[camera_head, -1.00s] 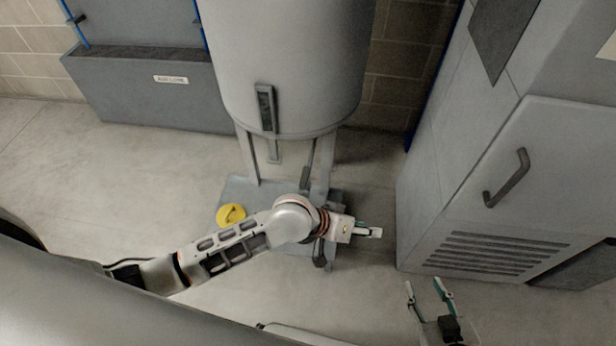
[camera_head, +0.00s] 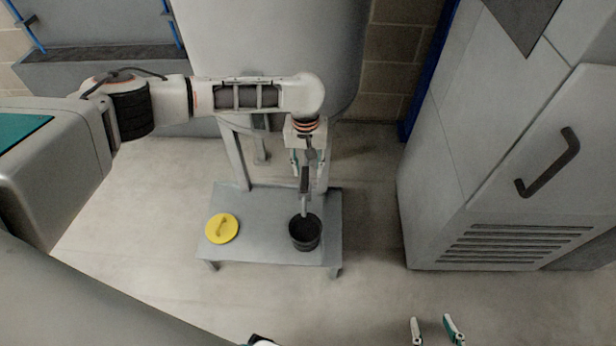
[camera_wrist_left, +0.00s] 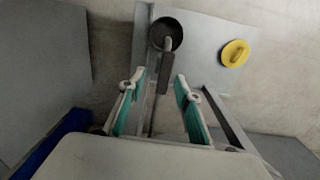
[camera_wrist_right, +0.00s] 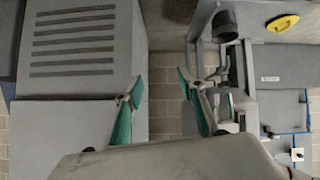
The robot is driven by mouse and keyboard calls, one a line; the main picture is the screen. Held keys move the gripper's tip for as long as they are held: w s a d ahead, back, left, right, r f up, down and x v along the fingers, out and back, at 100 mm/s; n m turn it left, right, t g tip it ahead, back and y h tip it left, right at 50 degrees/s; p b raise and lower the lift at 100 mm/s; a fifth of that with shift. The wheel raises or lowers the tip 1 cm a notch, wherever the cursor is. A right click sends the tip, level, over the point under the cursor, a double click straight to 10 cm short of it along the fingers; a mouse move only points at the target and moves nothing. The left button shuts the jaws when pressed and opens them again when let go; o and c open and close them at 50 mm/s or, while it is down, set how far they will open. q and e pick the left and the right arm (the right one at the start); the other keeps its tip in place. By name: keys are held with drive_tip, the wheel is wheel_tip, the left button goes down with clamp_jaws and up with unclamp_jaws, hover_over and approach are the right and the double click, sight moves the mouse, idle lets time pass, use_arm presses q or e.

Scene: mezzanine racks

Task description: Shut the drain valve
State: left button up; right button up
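The drain valve's dark lever (camera_head: 305,180) shows below the grey tank (camera_head: 270,45), with a short spout (camera_head: 304,207) over a black bucket (camera_head: 305,243). My left gripper (camera_head: 307,165) points down at the lever, its arm across the tank front. In the left wrist view my left gripper (camera_wrist_left: 161,80) is open, and the lever (camera_wrist_left: 167,72) appears between its fingertips; I cannot tell whether they touch it. The valve body is partly hidden. My right gripper (camera_head: 433,323) is open and empty near the bottom edge, away from the valve.
A yellow lid-like disc (camera_head: 222,229) with a handle lies on the low grey stand (camera_head: 265,250), left of the bucket. A grey cabinet (camera_head: 435,190) with a handle and vents stands at right. Tank legs (camera_head: 236,160) flank the valve area. The floor in front is clear.

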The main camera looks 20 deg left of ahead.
sight(305, 178)
use_arm(q)
drive_tip(key=shift+w+a+r, duration=0.15)
drive_tip(key=shift+w+a, duration=0.15)
drive_tip(key=shift+a, duration=0.35)
wheel_tip(305, 178, down, 4)
drive_tip(key=shift+s+f+b, duration=0.1)
drive_tip(key=shift+b, duration=0.85)
wheel_tip(305, 178, down, 3)
drive_tip(key=shift+f+b, duration=0.15)
drive_tip(key=shift+b, duration=0.55)
drive_tip(key=shift+w, duration=0.2)
use_arm(e)
drive_tip(key=shift+w+a+r+y, duration=0.2)
drive_tip(key=shift+a, duration=0.4)
drive_tip(key=shift+w+a+r+y, duration=0.2)
drive_tip(key=shift+a, duration=0.4)
use_arm(q)
drive_tip(key=shift+c, duration=0.3)
clamp_jaws()
use_arm(e)
drive_tip(key=shift+s+d+f, duration=0.15)
drive_tip(key=shift+f, duration=0.1)
